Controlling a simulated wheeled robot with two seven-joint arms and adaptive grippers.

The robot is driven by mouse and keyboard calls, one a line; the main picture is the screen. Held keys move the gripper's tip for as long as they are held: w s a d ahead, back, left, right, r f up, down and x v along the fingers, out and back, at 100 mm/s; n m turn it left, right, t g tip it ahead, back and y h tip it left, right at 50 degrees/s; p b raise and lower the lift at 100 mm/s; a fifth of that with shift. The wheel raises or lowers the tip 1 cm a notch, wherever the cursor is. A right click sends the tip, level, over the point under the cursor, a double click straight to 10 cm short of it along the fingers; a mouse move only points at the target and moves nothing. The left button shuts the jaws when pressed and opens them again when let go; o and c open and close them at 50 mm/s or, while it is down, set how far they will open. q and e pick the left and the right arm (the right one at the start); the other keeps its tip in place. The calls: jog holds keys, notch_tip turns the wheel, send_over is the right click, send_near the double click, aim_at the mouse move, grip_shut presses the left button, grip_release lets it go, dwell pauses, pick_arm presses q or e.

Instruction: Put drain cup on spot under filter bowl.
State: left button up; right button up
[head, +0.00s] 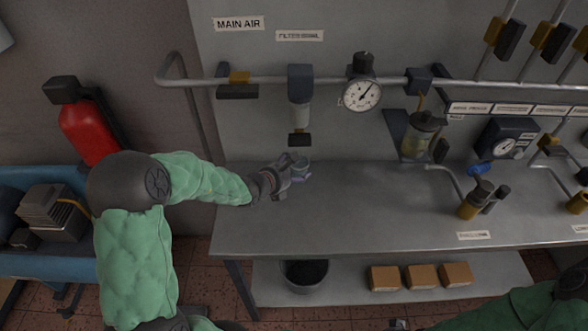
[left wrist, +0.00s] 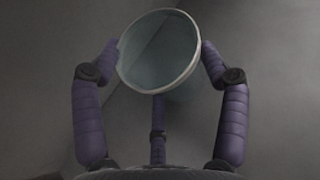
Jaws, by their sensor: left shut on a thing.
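The drain cup (head: 301,169) is a small, clear, greyish cup with a pale rim. My left gripper (head: 290,172) is shut on it, over the back left part of the bench. In the left wrist view the cup (left wrist: 160,50) sits tilted between the purple fingers of my left gripper (left wrist: 160,70), its open mouth facing the camera. The filter bowl (head: 299,112) hangs from the pipe, above and close to the cup in the head view. I cannot tell whether the cup touches the bench. The spot under the bowl is not clearly visible. My right gripper is not in view.
The grey bench (head: 370,215) is clear in the middle. A pressure gauge (head: 362,95) and a lubricator bowl (head: 422,135) are right of the filter. A brass fitting (head: 470,205) stands on the bench at right. A bucket (head: 304,272) and several boxes (head: 422,276) are on the lower shelf.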

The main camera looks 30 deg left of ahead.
pick_arm(q)
jog(key=shift+f, duration=0.2)
jog(key=o, duration=1.1)
jog(key=shift+r, duration=0.1)
jog(key=shift+r+p, duration=0.55)
jog(key=shift+p, duration=0.05)
jog(key=shift+p+v, duration=1.85)
jog(key=shift+v, duration=4.2)
